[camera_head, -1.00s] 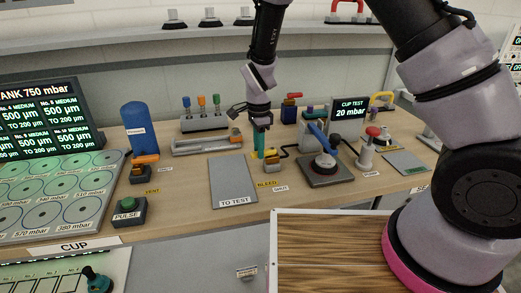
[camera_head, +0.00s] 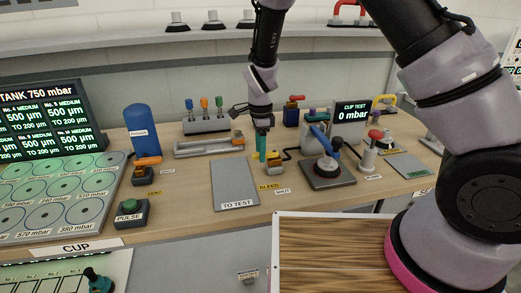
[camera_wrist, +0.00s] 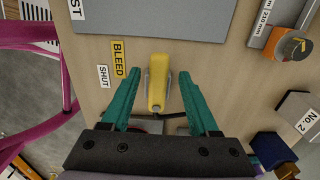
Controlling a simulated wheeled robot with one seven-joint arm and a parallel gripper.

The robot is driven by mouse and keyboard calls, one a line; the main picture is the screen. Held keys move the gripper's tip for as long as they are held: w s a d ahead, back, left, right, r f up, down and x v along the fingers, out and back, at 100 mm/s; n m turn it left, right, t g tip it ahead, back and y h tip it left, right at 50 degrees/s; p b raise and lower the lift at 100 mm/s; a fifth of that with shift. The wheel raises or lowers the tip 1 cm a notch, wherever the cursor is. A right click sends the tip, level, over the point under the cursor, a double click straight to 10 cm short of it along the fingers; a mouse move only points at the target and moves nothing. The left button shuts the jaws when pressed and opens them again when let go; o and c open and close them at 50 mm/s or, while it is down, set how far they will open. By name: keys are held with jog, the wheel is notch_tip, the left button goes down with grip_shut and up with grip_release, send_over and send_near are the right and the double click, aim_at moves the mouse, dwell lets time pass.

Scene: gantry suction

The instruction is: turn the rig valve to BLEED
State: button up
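The rig valve (camera_head: 275,168) is a small grey block with a yellow handle on the wooden bench. The yellow handle (camera_wrist: 157,85) lies lengthwise in the wrist view, between my teal fingers. My gripper (camera_wrist: 159,74) is open, with a visible gap on each side of the handle. In the head view my gripper (camera_head: 261,155) points down just left of the valve. The yellow BLEED label (camera_wrist: 118,58) and white SHUT label (camera_wrist: 104,76) lie left of the handle in the wrist view. The CUP TEST display (camera_head: 351,112) reads 0 mbar.
A grey TO TEST plate (camera_head: 234,182) lies left of the valve. The cup test stand (camera_head: 328,175) with a blue lever is to its right. A similar VENT valve (camera_head: 147,177), a PULSE button (camera_head: 130,208) and a blue tank (camera_head: 141,130) stand further left.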

notch_tip(320, 180, up, 11)
dwell(0.7)
jog(key=shift+f, duration=0.1)
